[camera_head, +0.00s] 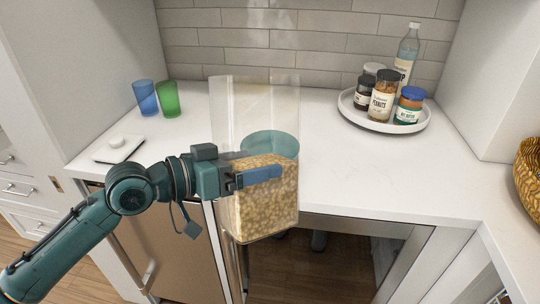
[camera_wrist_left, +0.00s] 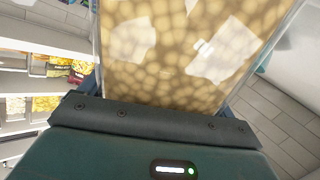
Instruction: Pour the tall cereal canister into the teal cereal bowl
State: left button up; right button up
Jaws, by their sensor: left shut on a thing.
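The tall cereal canister (camera_head: 265,208) is a clear, square-sided container with tan cereal in its lower part and an empty upper part. My left gripper (camera_head: 258,174) is shut on it and holds it roughly upright in front of the counter edge. In the left wrist view the cereal-filled canister (camera_wrist_left: 180,50) fills the space between the fingers. The teal cereal bowl (camera_head: 270,143) is on the counter behind the canister and shows through its clear wall. The bowl's lower part is hidden by cereal and gripper. My right gripper is in neither view.
A blue glass (camera_head: 146,98) and a green glass (camera_head: 168,99) stand at the back left. A small white board (camera_head: 118,149) lies nearer. A round white tray (camera_head: 385,122) with several jars and a bottle stands back right. The counter (camera_head: 365,178) is clear right of the canister.

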pick_arm(q)
jog(key=shift+w+d+r+b, duration=0.15)
jog(key=shift+w+b, duration=0.3)
jog(key=shift+w, duration=0.65)
jog(key=shift+w+d+f+b, duration=0.1)
jog(key=shift+w+b, duration=0.3)
jog(key=shift+w, duration=0.65)
jog(key=shift+r, duration=0.1)
